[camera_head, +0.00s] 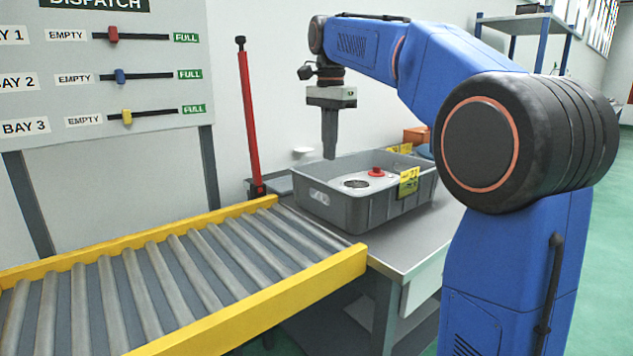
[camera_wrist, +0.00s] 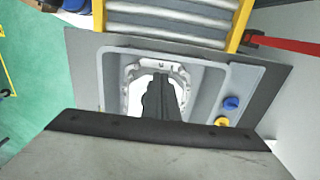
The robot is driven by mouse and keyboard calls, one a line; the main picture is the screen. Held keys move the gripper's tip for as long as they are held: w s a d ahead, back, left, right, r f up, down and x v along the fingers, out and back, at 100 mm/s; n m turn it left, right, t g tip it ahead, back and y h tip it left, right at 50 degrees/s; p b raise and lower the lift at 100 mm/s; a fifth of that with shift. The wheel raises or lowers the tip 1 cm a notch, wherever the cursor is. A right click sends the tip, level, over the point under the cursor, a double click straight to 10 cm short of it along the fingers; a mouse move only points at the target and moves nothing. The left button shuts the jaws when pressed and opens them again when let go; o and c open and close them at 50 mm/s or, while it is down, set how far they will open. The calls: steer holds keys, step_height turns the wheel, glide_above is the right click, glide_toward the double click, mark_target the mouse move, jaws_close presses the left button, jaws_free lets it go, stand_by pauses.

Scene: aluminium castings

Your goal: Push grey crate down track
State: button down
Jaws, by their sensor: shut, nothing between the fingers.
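The grey crate (camera_head: 375,208) stands upright on a metal table at the near end of the roller track (camera_head: 170,270). A yellow label is on its right corner. Inside it are a pale round metal casting (camera_head: 356,183) and a red knob-like part (camera_head: 376,172). In the wrist view the crate (camera_wrist: 112,75) lies below my gripper, with the casting (camera_wrist: 133,75) around the fingers in the picture. My gripper (camera_head: 330,156) is shut and empty. It points down over the crate's left part, its tips near rim height. I cannot tell whether it touches anything.
Yellow rails (camera_head: 265,300) edge the track. A red post (camera_head: 249,115) rises beside its far rail. A board with bay sliders (camera_head: 110,70) stands behind. Blue (camera_wrist: 231,103) and yellow (camera_wrist: 222,122) knobs lie right of the casting in the wrist view. The visible rollers are clear.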

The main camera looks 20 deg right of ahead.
mark_target(328, 184)
step_height(328, 184, down, 10)
steer(key=shift+r, duration=0.1)
stand_by(0.4)
steer(key=s+a, duration=0.7)
steer(key=a, duration=1.3)
steer(key=s+a, duration=0.8)
steer(key=a, duration=1.3)
steer(key=s+a, duration=0.7)
steer(key=a, duration=1.4)
steer(key=shift+s, duration=0.25)
steer(key=shift+s+a, duration=0.1)
steer(key=shift+a, duration=0.3)
